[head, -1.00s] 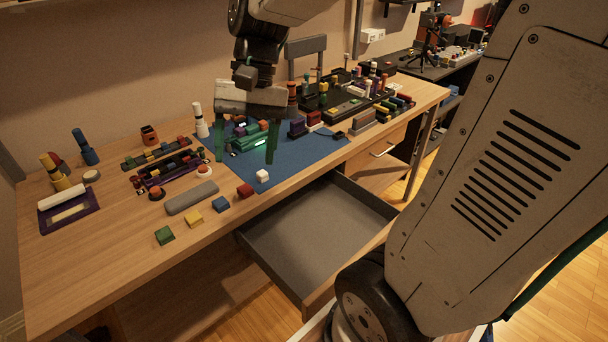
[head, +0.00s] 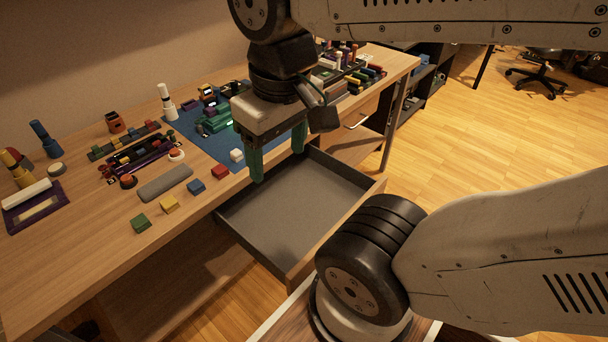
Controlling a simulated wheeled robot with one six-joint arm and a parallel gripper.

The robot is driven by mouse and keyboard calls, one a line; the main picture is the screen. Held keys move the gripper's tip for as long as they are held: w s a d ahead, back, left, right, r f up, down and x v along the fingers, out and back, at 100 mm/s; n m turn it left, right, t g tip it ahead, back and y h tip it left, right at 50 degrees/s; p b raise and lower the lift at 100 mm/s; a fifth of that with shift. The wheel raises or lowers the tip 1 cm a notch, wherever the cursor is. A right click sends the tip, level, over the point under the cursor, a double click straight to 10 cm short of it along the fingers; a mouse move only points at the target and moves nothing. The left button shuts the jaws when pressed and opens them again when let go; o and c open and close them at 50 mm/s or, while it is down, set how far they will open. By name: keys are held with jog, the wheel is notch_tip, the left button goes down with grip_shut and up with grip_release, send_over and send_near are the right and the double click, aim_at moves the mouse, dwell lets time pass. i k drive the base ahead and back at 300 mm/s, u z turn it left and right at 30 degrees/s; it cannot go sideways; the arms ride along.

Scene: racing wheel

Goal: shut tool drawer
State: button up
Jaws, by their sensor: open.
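The tool drawer (head: 285,208) hangs pulled out from under the front of the wooden workbench (head: 105,254). Its grey inside looks empty, and its wooden front panel (head: 338,234) faces the lower right. My gripper (head: 279,168) points down with its two green fingers apart and nothing between them. In the picture it overlaps the bench's front edge and the back of the drawer. I cannot tell its exact height above the drawer.
Coloured blocks, red (head: 220,172), blue (head: 196,187), yellow (head: 169,204) and green (head: 140,223), line the bench's front edge. A blue mat (head: 205,143) with a green model lies behind. A closed drawer with a handle (head: 358,120) is at right. Open floor (head: 470,130) lies at right.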

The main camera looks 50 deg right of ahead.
aim_at(282, 220)
jog(key=z, duration=0.25)
jog(key=k, duration=1.1)
jog(key=z, duration=0.85)
